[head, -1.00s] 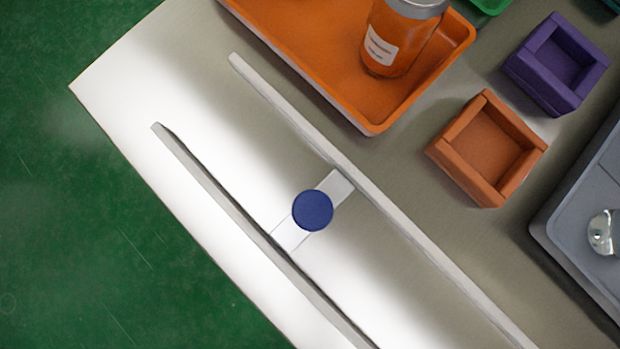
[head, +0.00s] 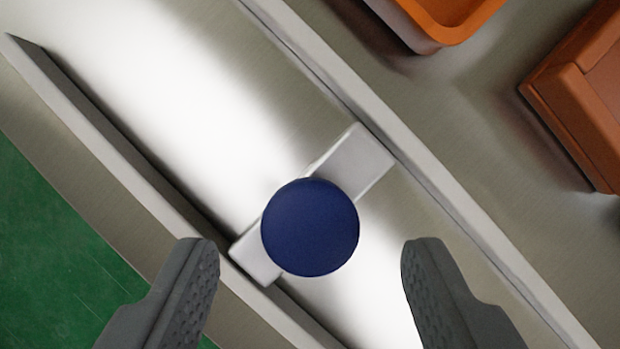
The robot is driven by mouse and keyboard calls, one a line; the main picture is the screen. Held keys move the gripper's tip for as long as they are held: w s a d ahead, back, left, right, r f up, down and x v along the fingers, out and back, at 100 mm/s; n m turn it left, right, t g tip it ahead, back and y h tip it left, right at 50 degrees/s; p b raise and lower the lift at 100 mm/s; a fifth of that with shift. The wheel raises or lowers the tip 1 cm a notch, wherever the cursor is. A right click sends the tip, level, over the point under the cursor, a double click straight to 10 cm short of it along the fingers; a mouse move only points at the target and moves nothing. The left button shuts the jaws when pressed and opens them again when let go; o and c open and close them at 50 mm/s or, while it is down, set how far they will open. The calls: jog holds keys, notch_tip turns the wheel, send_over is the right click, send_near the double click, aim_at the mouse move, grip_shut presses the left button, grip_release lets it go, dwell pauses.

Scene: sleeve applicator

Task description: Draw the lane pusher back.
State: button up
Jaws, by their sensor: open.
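The lane pusher (head: 356,163) is a pale grey bar lying across the lane between two long rails. A round dark blue knob (head: 310,227) sits on the middle of the bar and hides part of it. The near rail (head: 130,157) runs on the left and the far rail (head: 420,165) on the right. My gripper (head: 310,252) is open, with one dark finger to the left of the knob and one to the right. Clear gaps show between the fingers and the knob. I cannot tell the height of the fingertips against the knob.
An orange tray (head: 432,36) stands beyond the far rail at the top. An orange-brown square box (head: 585,95) stands at the right edge. The lane floor (head: 190,85) is bare on the upper-left side of the bar. Green floor (head: 45,240) shows past the table edge at lower left.

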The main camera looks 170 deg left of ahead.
jog(key=shift+x, duration=1.25)
grip_shut()
jog(key=w+a, duration=0.3)
jog(key=w, duration=0.1)
jog(key=w+a, duration=0.3)
jog(key=w, duration=0.2)
jog(key=w+a, duration=0.4)
jog(key=shift+w, duration=0.4)
jog(key=shift+w+r, duration=0.1)
jog(key=shift+w, duration=0.05)
grip_release()
jog(key=shift+a, duration=0.2)
